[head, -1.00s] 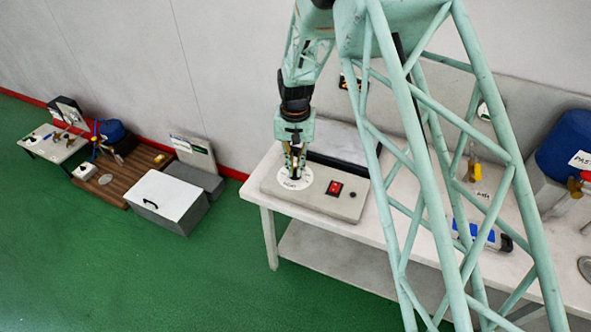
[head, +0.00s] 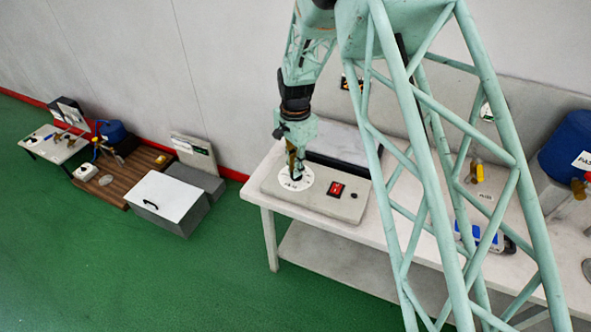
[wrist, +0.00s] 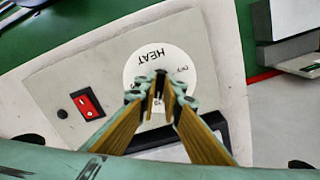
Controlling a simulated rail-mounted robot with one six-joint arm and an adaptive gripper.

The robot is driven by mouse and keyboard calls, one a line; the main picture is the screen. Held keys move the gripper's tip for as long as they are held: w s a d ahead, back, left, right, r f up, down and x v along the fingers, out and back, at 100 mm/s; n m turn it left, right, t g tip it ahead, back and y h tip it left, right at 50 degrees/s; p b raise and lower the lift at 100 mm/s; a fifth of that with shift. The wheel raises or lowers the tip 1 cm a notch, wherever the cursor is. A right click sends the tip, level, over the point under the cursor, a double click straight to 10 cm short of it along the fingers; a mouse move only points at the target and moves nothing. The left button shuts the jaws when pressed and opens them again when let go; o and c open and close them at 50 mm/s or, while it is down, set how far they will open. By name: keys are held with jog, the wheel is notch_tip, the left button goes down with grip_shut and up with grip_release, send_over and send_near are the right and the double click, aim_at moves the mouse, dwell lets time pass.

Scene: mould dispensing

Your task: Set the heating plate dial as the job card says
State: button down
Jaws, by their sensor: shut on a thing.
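The heating plate (head: 330,203) is a grey unit at the left end of the white table. Its round white dial face, marked HEAT (wrist: 172,55), shows in the wrist view, and the same dial face (head: 307,183) shows in the head view. My gripper (wrist: 160,84) points down at the dial centre, its fingertips shut on the dark dial knob (wrist: 161,73). The knob is mostly hidden between the fingers, and its pointer setting cannot be read. A red switch (head: 336,188) sits beside the dial; it also shows in the wrist view (wrist: 87,103). No job card is legible.
A blue drum (head: 568,150) and a blue-and-white device (head: 480,237) are at the right of the table (head: 405,235). A white-lidded box (head: 163,193) and a wooden platform (head: 110,183) stand on the floor at left. Green floor between is clear.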

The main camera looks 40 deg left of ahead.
jog(key=m, duration=0.6)
jog(key=shift+w+a, duration=0.1)
jog(key=shift+m, duration=0.3)
dwell(0.3)
jog(key=c, duration=2.8)
grip_release()
jog(key=shift+r, duration=0.15)
jog(key=shift+r, duration=5.85)
